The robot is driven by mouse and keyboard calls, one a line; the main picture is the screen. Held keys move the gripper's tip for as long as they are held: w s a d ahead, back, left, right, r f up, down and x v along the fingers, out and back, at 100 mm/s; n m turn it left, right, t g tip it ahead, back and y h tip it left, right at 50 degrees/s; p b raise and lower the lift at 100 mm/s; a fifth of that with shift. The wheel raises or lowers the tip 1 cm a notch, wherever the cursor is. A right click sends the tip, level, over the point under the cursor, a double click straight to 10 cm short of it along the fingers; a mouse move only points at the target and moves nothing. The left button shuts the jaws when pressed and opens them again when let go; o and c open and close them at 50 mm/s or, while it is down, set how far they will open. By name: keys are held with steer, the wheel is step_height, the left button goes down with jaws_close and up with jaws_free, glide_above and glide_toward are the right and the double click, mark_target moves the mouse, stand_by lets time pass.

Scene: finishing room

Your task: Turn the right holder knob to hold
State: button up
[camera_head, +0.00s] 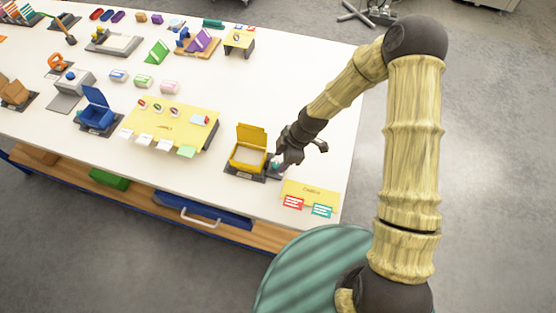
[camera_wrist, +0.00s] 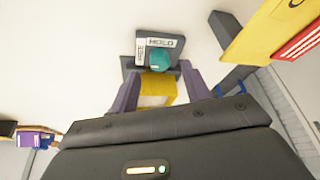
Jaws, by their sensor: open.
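The right holder is a yellow open-lidded box (camera_head: 248,158) on a dark base near the table's front right. Its teal knob (camera_wrist: 159,59) shows in the wrist view, in front of a plate (camera_wrist: 171,43) with HOLD and FREE labels. I cannot tell which label the knob points to. My gripper (camera_head: 276,162) is at the right side of this holder, by the knob. In the wrist view my gripper (camera_wrist: 158,72) is open, with one finger on each side of the knob. Whether the fingers touch it is unclear. Part of the yellow box shows between the fingers.
A yellow board (camera_head: 318,188) with red and teal cards stands right of the holder. A blue open box (camera_head: 95,112) and a yellow board with small items (camera_head: 190,122) lie to the left. The table's right edge is close to my arm; white tabletop behind the holder is clear.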

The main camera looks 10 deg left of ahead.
mark_target(276, 165)
steer(key=shift+p+x, duration=0.3)
steer(key=shift+x, duration=1.2)
steer(key=c, duration=1)
